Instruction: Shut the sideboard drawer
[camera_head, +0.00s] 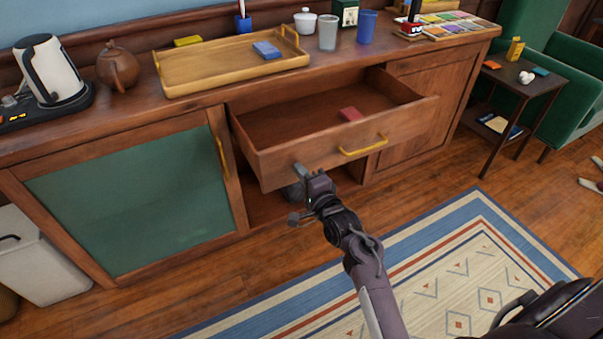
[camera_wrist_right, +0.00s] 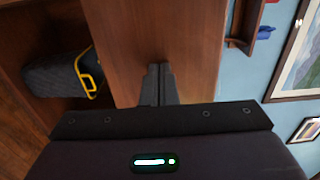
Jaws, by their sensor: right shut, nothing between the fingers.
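The sideboard (camera_head: 420,75) is dark wood, with its drawer (camera_head: 310,160) pulled out in the head view. My right gripper (camera_head: 302,172) is shut and empty at the lower left part of the drawer front, left of the handle. In the right wrist view the shut fingers (camera_wrist_right: 158,75) point at a wood panel (camera_wrist_right: 150,30), close to it; I cannot tell whether they touch. My left gripper is not in view.
A wooden tray (camera_head: 215,78), a kettle (camera_head: 50,72) and cups stand on the sideboard top. A green-panelled door (camera_head: 130,200) is left of the drawer. A dark item with a yellow edge (camera_wrist_right: 60,78) sits in the open space below. A side table (camera_head: 515,80) stands right.

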